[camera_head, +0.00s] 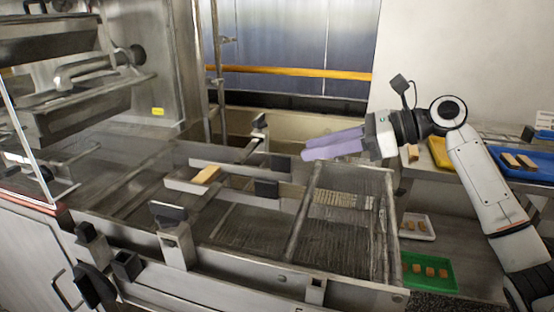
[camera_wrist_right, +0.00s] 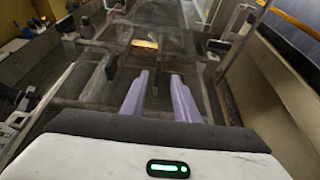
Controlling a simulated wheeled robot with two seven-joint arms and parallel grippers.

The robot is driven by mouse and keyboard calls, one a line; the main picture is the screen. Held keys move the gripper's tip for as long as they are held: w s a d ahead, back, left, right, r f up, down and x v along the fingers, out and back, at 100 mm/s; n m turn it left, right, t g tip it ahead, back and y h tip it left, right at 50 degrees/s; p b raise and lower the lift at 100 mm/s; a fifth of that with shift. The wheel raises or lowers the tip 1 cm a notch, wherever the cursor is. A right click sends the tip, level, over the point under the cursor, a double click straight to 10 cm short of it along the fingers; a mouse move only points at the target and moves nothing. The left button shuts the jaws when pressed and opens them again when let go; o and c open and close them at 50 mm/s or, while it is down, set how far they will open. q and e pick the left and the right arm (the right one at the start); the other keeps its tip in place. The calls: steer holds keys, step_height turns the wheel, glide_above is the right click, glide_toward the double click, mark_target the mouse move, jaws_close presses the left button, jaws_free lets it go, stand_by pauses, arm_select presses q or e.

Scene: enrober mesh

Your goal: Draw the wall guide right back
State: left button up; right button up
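The enrober's mesh bed (camera_head: 340,225) runs across the middle of the head view. A pale rail on its wall side, which looks like the wall guide (camera_head: 232,169), lies along the bed with a black block (camera_head: 280,163) near its right end. A rod with a black knob (camera_head: 260,121) stands behind it. My right gripper (camera_head: 304,147) is right of the rail, above the bed's far edge, pointing left with lilac fingers. In the right wrist view its fingers (camera_wrist_right: 160,80) are apart with nothing between them. It does not touch the rail. My left gripper is out of view.
A second rail (camera_head: 225,191) nearer me has an orange-brown piece (camera_head: 206,174) beside it. Black-topped clamps (camera_head: 168,213) stand along the near edge. A blue tray (camera_head: 525,165) and a green tray (camera_head: 428,272) hold small brown pieces at the right. A yellow bar (camera_head: 290,71) crosses the back window.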

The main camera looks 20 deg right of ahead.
mark_target(283, 156)
steer(key=x, duration=0.8)
steer(key=shift+a+f, duration=0.15)
steer(key=shift+a, duration=0.25)
jaws_close()
